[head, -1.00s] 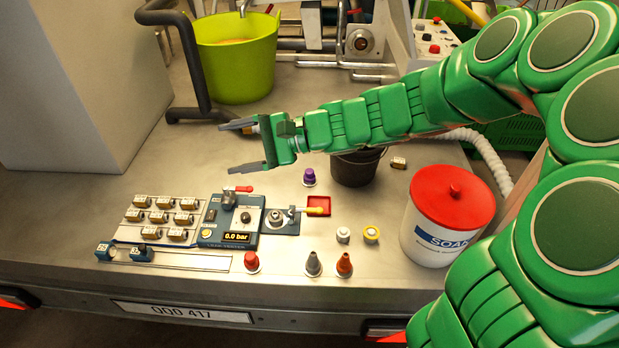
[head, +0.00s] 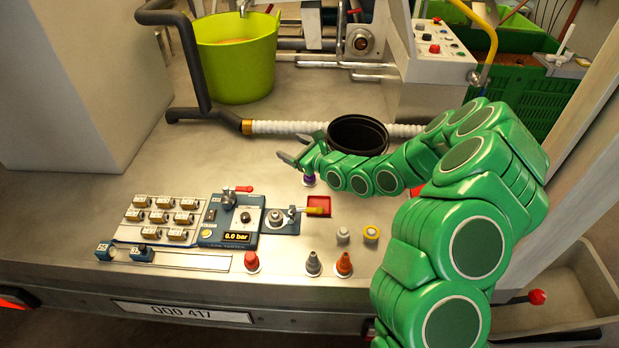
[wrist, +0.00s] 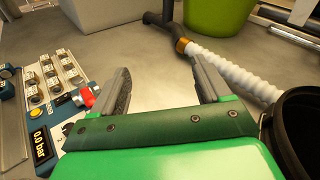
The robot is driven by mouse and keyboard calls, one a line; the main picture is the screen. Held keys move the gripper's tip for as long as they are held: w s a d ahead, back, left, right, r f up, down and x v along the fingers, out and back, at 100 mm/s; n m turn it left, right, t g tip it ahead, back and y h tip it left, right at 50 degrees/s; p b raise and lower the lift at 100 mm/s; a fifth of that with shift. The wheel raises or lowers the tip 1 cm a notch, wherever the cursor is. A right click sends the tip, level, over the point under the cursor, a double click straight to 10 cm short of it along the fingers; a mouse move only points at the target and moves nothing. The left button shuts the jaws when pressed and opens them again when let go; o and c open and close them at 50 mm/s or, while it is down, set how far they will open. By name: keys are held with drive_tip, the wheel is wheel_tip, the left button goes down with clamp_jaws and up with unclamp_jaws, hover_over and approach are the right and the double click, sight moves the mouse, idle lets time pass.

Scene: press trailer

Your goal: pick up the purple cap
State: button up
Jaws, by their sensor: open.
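The purple cap (head: 309,181) stands on the metal worktop behind the red tray, partly covered by my gripper and arm in the head view. I cannot see it in the wrist view. My gripper (head: 301,147) is open, its fingers spread and pointing left and away. In the head picture it appears just above the cap. In the wrist view my gripper (wrist: 160,75) has only bare worktop between its fingers.
A black bucket (head: 358,121) stands close behind my gripper, with a white hose (head: 290,127) behind it. The tester (head: 229,220) with levers, and several red, grey, white and yellow caps, are nearer the front edge.

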sight(313, 180)
drive_tip(key=d+f+m+h, duration=0.1)
drive_tip(key=d+f, duration=0.1)
drive_tip(key=f, duration=0.3)
drive_tip(key=w+d+f+m+h, duration=0.1)
drive_tip(key=d+f+m+h, duration=0.1)
drive_tip(key=f, duration=0.3)
drive_tip(key=w+d+f+m+h, duration=0.1)
drive_tip(key=d+f+m+h, duration=0.1)
drive_tip(key=d+f, duration=0.2)
wheel_tip(313, 180, down, 2)
drive_tip(key=shift+d+f, duration=0.1)
drive_tip(key=shift+x, duration=2.35)
drive_tip(key=shift+c, duration=0.2)
drive_tip(key=c, duration=1.2)
